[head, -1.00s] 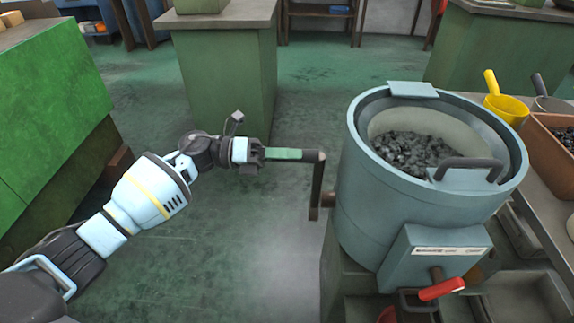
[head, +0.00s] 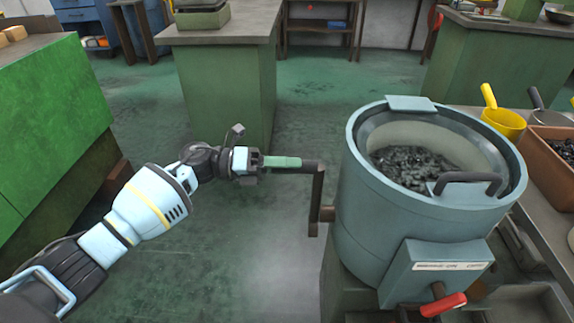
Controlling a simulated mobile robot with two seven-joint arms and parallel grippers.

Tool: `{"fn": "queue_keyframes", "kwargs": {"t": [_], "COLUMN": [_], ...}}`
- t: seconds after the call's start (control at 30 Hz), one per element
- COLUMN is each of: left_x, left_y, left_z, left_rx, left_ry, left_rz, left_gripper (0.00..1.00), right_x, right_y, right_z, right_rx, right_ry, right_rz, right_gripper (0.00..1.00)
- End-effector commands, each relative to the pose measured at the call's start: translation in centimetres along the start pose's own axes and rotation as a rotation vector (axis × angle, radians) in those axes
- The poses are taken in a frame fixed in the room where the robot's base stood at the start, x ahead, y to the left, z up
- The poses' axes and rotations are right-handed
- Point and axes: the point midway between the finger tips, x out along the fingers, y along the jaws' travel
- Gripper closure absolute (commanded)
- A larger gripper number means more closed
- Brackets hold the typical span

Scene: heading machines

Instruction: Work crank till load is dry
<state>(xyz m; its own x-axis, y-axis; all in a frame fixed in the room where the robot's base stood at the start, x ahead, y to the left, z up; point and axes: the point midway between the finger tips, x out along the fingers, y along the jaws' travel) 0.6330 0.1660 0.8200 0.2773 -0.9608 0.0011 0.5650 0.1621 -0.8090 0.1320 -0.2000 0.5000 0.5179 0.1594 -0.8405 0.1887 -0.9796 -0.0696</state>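A blue-grey open drum (head: 395,235) stands at right, with a dark, shiny heap of small pieces, the load (head: 415,167), inside. I cannot tell whether the load is wet. A brown crank (head: 317,195) sticks out of the drum's left side, its arm upright and its green handle (head: 283,162) pointing left. My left gripper (head: 257,163) is at the free left end of the handle and looks shut on it. The fingertips are small and partly hidden. My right gripper is not in view.
A red-handled lever (head: 443,305) is on the drum's front box (head: 437,272). A yellow scoop (head: 503,120) and a brown bin (head: 545,165) stand on the bench at right. A green cabinet (head: 55,120) is at left. Open floor lies below my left arm.

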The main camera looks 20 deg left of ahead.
Motion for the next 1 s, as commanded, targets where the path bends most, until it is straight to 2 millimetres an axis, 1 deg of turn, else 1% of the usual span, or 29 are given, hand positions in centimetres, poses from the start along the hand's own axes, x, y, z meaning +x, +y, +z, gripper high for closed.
{"fn": "queue_keyframes", "kwargs": {"t": [0.17,0.27,0.5,0.7,0.83,1.0], "left_x": [-0.2,-1.0,-4.8,-7.2,-7.8,-7.8], "left_y": [0.0,0.1,0.1,0.1,0.0,0.0], "left_z": [-0.1,0.0,-0.1,-0.1,0.0,0.0], "left_rx": [0.000,-0.001,-0.001,-0.001,0.000,0.000], "left_ry": [0.001,0.000,0.000,0.000,0.000,0.000], "left_rz": [0.001,0.003,0.003,0.001,0.000,0.000], "left_gripper": [0.51,0.51,0.51,0.51,0.51,0.51], "right_x": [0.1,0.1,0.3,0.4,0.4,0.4], "right_y": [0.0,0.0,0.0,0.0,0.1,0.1], "right_z": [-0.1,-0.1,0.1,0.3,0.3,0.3], "right_rx": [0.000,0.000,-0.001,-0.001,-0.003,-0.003], "right_ry": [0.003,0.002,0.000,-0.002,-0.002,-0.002], "right_rz": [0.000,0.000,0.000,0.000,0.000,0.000], "right_gripper": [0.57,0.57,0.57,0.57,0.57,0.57]}}
